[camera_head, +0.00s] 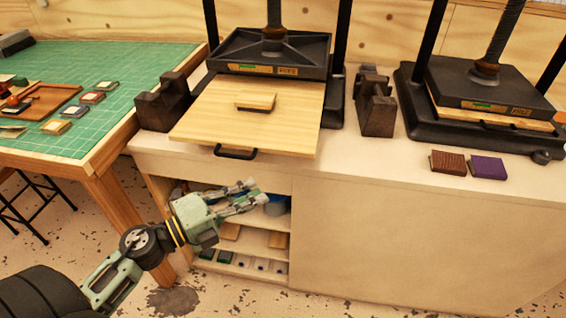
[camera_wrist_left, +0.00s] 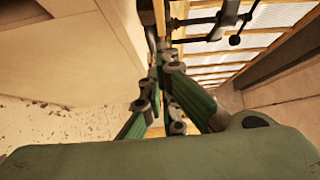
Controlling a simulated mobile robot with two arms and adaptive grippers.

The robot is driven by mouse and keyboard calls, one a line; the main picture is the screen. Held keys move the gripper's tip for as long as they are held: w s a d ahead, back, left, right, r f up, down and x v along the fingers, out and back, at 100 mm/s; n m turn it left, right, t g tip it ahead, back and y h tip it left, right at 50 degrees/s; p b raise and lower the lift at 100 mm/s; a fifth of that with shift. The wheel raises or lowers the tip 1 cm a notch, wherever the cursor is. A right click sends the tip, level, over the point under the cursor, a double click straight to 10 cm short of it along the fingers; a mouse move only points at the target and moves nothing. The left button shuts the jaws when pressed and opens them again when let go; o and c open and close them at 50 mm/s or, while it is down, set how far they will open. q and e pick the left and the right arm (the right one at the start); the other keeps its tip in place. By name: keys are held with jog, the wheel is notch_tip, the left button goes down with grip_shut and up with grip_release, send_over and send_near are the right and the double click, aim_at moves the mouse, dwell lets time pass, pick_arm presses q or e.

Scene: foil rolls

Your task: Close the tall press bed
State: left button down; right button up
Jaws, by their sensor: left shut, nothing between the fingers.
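The press on the left (camera_head: 275,50) has its pale wooden bed (camera_head: 205,125) slid out toward me, past the front edge of the cabinet top. A small wooden block (camera_head: 256,101) lies on the bed. A black handle (camera_head: 235,153) is fixed to the bed's front edge. My left gripper (camera_head: 256,190) is shut and empty, below and slightly right of the handle, in front of the cabinet shelves and apart from the handle. Its closed fingers also show in the left wrist view (camera_wrist_left: 160,62). My right gripper is not in view.
A second press (camera_head: 480,90) stands at the right, its bed mostly in. Dark stands (camera_head: 163,103) (camera_head: 375,105) flank the left press. Brown (camera_head: 447,162) and purple (camera_head: 487,167) blocks lie on the cabinet top. A green-matted table (camera_head: 120,100) is at left. Open shelves (camera_head: 270,237) sit below.

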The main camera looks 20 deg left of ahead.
pick_arm(q)
jog(key=w+d+p, duration=0.2)
jog(key=w+d, duration=0.1)
jog(key=w, duration=0.7)
jog(key=shift+w+p, duration=0.3)
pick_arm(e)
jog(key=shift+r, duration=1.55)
pick_arm(q)
jog(key=shift+d, duration=0.1)
